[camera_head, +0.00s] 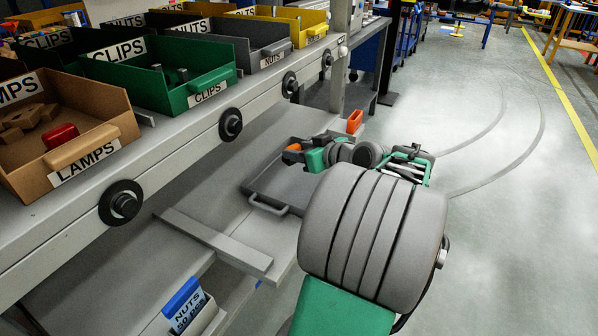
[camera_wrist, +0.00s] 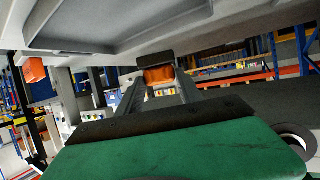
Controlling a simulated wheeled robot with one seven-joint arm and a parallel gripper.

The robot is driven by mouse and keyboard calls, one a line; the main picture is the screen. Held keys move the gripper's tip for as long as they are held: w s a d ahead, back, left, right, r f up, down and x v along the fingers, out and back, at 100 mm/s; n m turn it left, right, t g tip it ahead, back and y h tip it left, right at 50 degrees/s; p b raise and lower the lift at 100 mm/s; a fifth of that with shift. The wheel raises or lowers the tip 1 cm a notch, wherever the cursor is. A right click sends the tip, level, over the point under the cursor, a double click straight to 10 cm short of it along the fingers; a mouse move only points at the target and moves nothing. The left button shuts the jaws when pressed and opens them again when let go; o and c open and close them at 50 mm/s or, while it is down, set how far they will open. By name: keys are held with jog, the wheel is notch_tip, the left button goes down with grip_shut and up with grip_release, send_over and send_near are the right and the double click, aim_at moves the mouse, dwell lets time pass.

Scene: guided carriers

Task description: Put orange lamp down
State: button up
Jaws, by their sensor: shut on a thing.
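My gripper (camera_head: 297,153) is shut on the orange lamp (camera_head: 291,147), at the end of my outstretched arm. In the wrist view the orange lamp (camera_wrist: 160,76) sits between the fingers of my gripper (camera_wrist: 159,84), partly hidden by them. In the head view the lamp is over or beside the far part of a grey tray (camera_head: 268,208) with a handle on its near side. I cannot tell whether the lamp touches the tray. My gripper and arm hide part of the tray's far side.
The tray lies on a grey lower shelf (camera_head: 200,205). A loose grey bar (camera_head: 215,240) lies nearer. An orange bin (camera_head: 354,121) stands beyond my gripper. Above left, a shelf holds labelled bins, including a brown lamps bin (camera_head: 112,108) and green clips bin (camera_head: 150,85). Open floor lies right.

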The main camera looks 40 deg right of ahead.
jog(key=w+d+f, duration=0.1)
jog(key=f, duration=0.1)
jog(key=w+d+f, duration=0.1)
jog(key=d+f, duration=0.1)
jog(key=w+d+f+b, duration=0.1)
jog(key=f, duration=0.1)
jog(key=shift+w+d, duration=0.1)
jog(key=shift+d, duration=0.2)
jog(key=shift+w+d+f+b, duration=0.1)
jog(key=shift+f+b, duration=0.05)
jog(key=shift+f, duration=0.7)
jog(key=shift+w+d+f+b, duration=0.1)
jog(key=shift+f+b, duration=0.05)
jog(key=shift+f, duration=0.7)
jog(key=shift+f, duration=0.25)
jog(key=o, duration=1.4)
jog(key=shift+s+r, duration=0.25)
jog(key=shift+r, duration=0.15)
jog(key=p+v, duration=0.1)
jog(key=v, duration=1)
jog(key=shift+f, duration=0.1)
jog(key=shift+s+a, duration=0.1)
jog(key=shift+s, duration=0.2)
